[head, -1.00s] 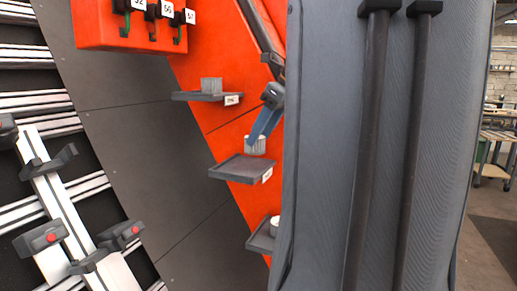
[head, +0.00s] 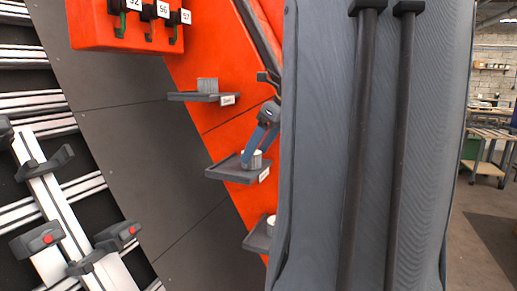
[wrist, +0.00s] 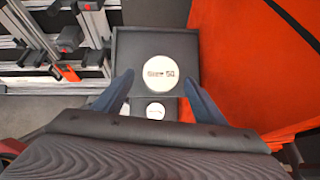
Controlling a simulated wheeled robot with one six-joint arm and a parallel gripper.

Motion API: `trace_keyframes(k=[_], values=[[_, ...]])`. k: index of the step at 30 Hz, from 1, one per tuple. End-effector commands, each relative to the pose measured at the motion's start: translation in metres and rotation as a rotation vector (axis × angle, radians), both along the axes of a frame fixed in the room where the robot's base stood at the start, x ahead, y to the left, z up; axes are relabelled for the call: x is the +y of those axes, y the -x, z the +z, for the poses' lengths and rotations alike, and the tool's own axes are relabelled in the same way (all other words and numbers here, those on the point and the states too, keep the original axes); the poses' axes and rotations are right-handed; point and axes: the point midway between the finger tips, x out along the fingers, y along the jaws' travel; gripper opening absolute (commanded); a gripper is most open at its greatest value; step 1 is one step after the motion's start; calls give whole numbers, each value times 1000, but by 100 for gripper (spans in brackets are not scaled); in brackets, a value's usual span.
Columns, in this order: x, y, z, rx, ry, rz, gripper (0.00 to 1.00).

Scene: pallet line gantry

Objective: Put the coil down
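The coil (head: 252,159) is a short, pale ribbed cylinder on the middle grey shelf (head: 228,172). In the wrist view its round white top (wrist: 160,72) carries dark lettering, and it sits upright on the dark square shelf (wrist: 185,45). My gripper (head: 256,149) reaches down from above with blue fingers either side of the coil. In the wrist view the fingertips (wrist: 159,75) stand apart, with narrow dark gaps between them and the coil's white top. The coil's lower side is partly hidden by a finger.
A higher shelf (head: 184,97) holds another coil (head: 208,85), and a lower shelf (head: 257,240) holds one too. An orange panel (head: 215,50) backs the shelves. White rails with clamps (head: 40,240) stand at left. A large grey ribbed body fills the right side.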

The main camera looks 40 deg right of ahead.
Motion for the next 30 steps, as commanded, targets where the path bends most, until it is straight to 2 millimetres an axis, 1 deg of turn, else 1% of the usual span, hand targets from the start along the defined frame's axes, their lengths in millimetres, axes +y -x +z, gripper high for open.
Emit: trace_keyframes(k=[5, 8, 11, 18, 21, 25, 30], values=[[0, 1, 2, 0, 1, -1, 65], [-2, 5, 10, -1, 1, -1, 65], [-5, 13, 24, -2, 4, -3, 65], [-12, 38, 66, -3, 4, -3, 65], [-13, 47, 81, -2, 2, -2, 65], [-16, 55, 95, -1, 1, -1, 65], [-16, 60, 103, 0, 1, -1, 65]])
